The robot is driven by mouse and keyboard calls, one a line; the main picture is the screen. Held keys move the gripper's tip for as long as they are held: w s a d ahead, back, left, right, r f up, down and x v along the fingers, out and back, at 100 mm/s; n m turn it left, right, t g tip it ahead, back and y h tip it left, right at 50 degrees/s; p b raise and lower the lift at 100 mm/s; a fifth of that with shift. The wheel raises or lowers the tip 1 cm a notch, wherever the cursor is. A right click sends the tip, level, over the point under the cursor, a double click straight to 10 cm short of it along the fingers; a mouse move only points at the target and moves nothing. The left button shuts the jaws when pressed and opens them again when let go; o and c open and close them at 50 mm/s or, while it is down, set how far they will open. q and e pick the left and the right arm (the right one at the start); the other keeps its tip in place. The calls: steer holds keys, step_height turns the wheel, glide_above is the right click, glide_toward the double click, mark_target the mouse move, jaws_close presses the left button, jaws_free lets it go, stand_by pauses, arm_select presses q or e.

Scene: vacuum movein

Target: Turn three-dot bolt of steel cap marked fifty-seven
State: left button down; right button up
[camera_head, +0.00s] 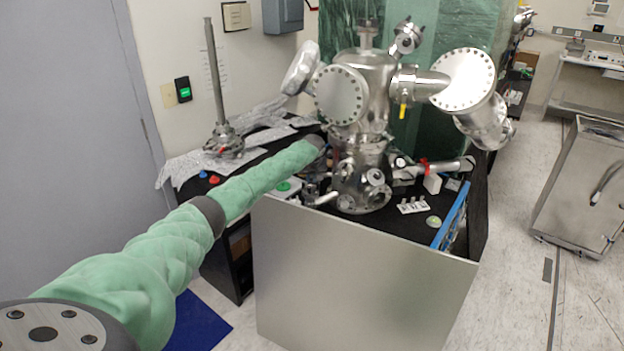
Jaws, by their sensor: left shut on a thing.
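A steel vacuum chamber (362,165) stands on the black bench top. A round steel cap with a ring of bolts (340,96) faces me on its front left. A larger bolted cap (463,80) is at the right, and another (300,68) sits edge-on at the left. No fifty-seven mark or three-dot mark is legible. My left arm reaches in from the lower left, and my left gripper (326,131) is at the lower left edge of the front cap. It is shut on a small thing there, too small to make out. My right gripper is out of view.
A steel rod on a flanged foot (223,138) stands on foil at the bench's left. A metal panel (360,275) closes the bench front. Small parts (412,205) and a blue bar (450,215) lie at the right. The floor right of the bench is clear up to a steel cart (585,190).

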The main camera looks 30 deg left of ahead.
arm_select(q)
steer(key=shift+m+t+h, duration=0.3)
steer(key=shift+m, duration=0.6)
steer(key=shift+a+m+h+b, duration=0.1)
steer(key=shift+m+h+b, duration=0.3)
steer(key=shift+m, duration=0.5)
steer(key=shift+f+m+h+b, duration=0.1)
steer(key=shift+m+h+b, duration=0.2)
steer(key=shift+m, duration=0.6)
steer(key=shift+a+m+h+b, duration=0.1)
steer(key=shift+m+h+b, duration=0.25)
steer(key=shift+m, duration=0.55)
steer(key=shift+m+h+b, duration=0.35)
steer(key=shift+m+b, duration=0.25)
steer(key=shift+m, duration=0.4)
steer(key=shift+a+m+h+b, duration=0.1)
steer(key=shift+m+h+b, duration=0.25)
steer(key=shift+m, duration=0.45)
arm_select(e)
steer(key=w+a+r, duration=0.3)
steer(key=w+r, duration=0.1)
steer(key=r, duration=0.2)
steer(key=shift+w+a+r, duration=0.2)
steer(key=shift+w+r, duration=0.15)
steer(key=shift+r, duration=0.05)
arm_select(q)
steer(key=shift+r, duration=0.2)
